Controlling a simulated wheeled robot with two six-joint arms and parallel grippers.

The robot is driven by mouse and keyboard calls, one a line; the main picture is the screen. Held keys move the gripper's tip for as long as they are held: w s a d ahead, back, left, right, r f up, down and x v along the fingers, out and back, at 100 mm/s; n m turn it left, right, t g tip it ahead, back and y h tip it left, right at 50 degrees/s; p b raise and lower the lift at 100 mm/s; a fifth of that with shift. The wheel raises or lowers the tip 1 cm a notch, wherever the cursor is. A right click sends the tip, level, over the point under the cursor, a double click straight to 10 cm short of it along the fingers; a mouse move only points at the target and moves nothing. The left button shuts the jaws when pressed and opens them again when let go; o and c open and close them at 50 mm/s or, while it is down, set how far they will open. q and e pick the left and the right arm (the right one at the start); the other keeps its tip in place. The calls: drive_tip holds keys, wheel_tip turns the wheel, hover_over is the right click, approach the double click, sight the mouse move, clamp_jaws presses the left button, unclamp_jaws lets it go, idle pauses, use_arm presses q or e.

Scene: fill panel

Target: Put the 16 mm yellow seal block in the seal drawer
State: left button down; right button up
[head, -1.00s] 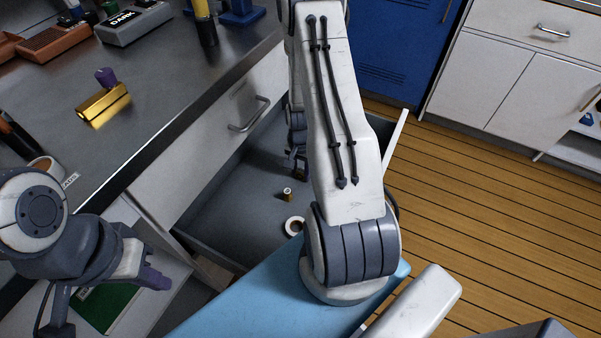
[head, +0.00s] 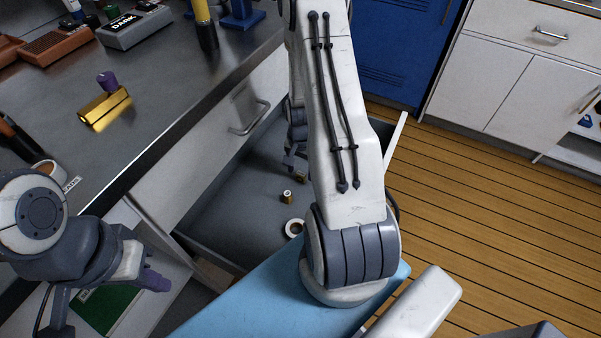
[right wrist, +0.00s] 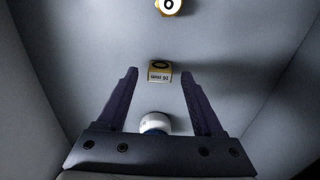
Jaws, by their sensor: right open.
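The yellow seal block with an upside-down "16 mm" label (right wrist: 159,72) is in the open drawer (head: 215,215). In the right wrist view it lies in line with the gap between my right gripper's fingertips (right wrist: 159,74). In the head view a small yellowish block (head: 301,177) is on the drawer floor just below my right gripper (head: 292,160). The right gripper is open and apart from it, partly hidden by my arm. My left gripper (head: 153,281) is at lower left, away from the drawer; its finger gap is unclear.
A white rounded thing (right wrist: 155,122) shows near my right palm. The drawer walls surround the gripper. A brass piece (head: 105,108) lies on the counter (head: 150,90).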

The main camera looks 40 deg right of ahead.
sight(301, 174)
wheel_tip(301, 174, up, 10)
drive_tip(key=p, duration=0.1)
drive_tip(key=shift+f+p, duration=0.15)
drive_tip(key=shift+p, duration=0.25)
drive_tip(key=s+a+r+n+t, duration=0.1)
drive_tip(key=a+r+n, duration=0.5)
drive_tip(key=a, duration=0.3)
drive_tip(key=s+a+r+n+t, duration=0.1)
drive_tip(key=a+r+n+t, duration=0.1)
drive_tip(key=a+r+n, duration=0.5)
drive_tip(key=s+a+r+n+g+y, duration=0.1)
drive_tip(key=s+a+r+n, duration=0.25)
drive_tip(key=s+a, duration=0.4)
drive_tip(key=s+a+r+n+g, duration=0.2)
drive_tip(key=s+a+n, duration=0.2)
drive_tip(key=s+a, duration=0.3)
wheel_tip(301, 174, up, 17)
drive_tip(key=a+p, duration=0.1)
drive_tip(key=p, duration=1.6)
